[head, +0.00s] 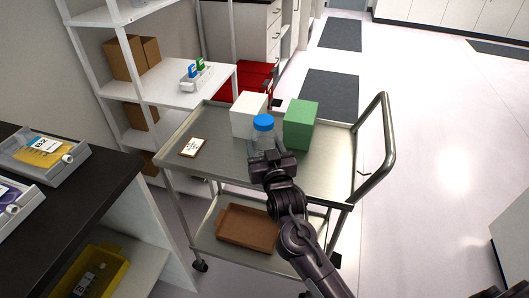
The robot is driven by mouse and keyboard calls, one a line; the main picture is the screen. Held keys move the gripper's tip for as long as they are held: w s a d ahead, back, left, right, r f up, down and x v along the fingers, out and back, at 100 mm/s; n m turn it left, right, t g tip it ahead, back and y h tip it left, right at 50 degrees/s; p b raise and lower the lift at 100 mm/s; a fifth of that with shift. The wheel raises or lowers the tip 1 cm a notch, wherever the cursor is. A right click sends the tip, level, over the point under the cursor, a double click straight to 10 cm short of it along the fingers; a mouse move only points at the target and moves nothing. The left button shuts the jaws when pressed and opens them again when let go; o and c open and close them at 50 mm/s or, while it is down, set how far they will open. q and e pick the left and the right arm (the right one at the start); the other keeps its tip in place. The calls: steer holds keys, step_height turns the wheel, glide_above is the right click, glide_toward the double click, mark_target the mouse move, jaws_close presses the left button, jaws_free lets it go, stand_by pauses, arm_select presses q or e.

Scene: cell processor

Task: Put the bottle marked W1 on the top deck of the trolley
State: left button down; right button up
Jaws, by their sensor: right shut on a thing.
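A clear bottle with a blue cap (263,122) is over the middle of the trolley's top deck in the head view. Its label is not readable from here. My right gripper (268,158) is shut on the bottle's lower part, and my arm hides its base, so I cannot tell whether it touches the deck. The bottle looks upright. The metal trolley (218,163) has a rimmed top deck, a lower deck and a push handle at the right. My left gripper is not in view.
A white box (248,112) and a green box (301,124) stand on the deck behind and right of the bottle. A small card (192,147) lies on its left. A brown tray (247,226) is on the lower deck. White shelving (165,90) stands behind left.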

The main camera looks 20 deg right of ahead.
steer(key=shift+f, duration=1)
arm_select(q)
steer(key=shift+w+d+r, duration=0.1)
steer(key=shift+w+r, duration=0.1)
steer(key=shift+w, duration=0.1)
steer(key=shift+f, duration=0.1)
arm_select(e)
steer(key=shift+f, duration=0.1)
steer(key=o, duration=1.4)
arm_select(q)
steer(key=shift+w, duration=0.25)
arm_select(e)
steer(key=shift+s+a, duration=0.15)
steer(key=shift+s, duration=1.85)
steer(key=shift+s+a, duration=0.15)
steer(key=shift+s, duration=1.85)
steer(key=shift+s+a, duration=0.15)
steer(key=shift+s, duration=1.85)
